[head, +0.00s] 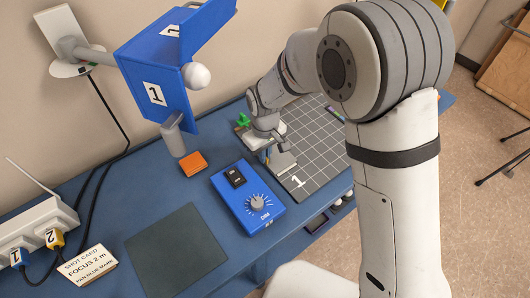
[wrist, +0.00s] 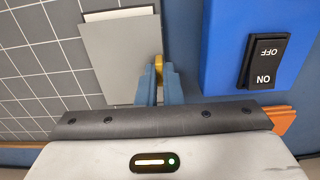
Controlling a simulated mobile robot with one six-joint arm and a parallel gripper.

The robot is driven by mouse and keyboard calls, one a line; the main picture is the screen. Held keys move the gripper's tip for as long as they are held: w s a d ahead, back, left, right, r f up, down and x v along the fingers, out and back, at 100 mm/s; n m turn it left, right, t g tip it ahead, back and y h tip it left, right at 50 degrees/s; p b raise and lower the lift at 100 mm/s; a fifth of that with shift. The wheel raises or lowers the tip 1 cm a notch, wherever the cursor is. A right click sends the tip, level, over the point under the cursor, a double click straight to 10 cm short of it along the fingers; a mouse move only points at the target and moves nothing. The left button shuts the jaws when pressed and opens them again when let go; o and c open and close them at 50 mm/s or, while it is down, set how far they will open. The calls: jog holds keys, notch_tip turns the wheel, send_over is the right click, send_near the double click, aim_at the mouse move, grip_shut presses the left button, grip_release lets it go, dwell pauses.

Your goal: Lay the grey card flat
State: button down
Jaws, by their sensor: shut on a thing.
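The grey card (wrist: 122,55) is in the wrist view, over the dark gridded board, with its right edge at my fingers. In the head view it is a small light-grey patch (head: 284,165) just below my gripper (head: 268,154), at the board's left edge. My gripper (wrist: 157,82) is shut on the card's edge; a small yellow piece shows between the fingertips in the wrist view. How far the card is tilted or clear of the board I cannot tell. A white piece (wrist: 118,14) shows behind the card's far edge.
The gridded board (head: 325,150) is marked 1. Left of it stand a blue dimmer box (head: 247,197) and an orange block (head: 193,164). A dark mat (head: 175,248) lies bare at the front left. A blue bracket (head: 160,75) rises behind; a green piece (head: 243,120) is beyond my gripper.

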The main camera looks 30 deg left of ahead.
jog(key=shift+f, duration=0.2)
jog(key=c, duration=1.5)
grip_release()
jog(key=shift+r, duration=0.1)
jog(key=shift+c, duration=0.4)
jog(key=shift+r+p, duration=2.05)
jog(key=shift+r, duration=1.45)
notch_tip(320, 180, up, 8)
jog(key=b, duration=0.1)
jog(key=shift+f, duration=0.1)
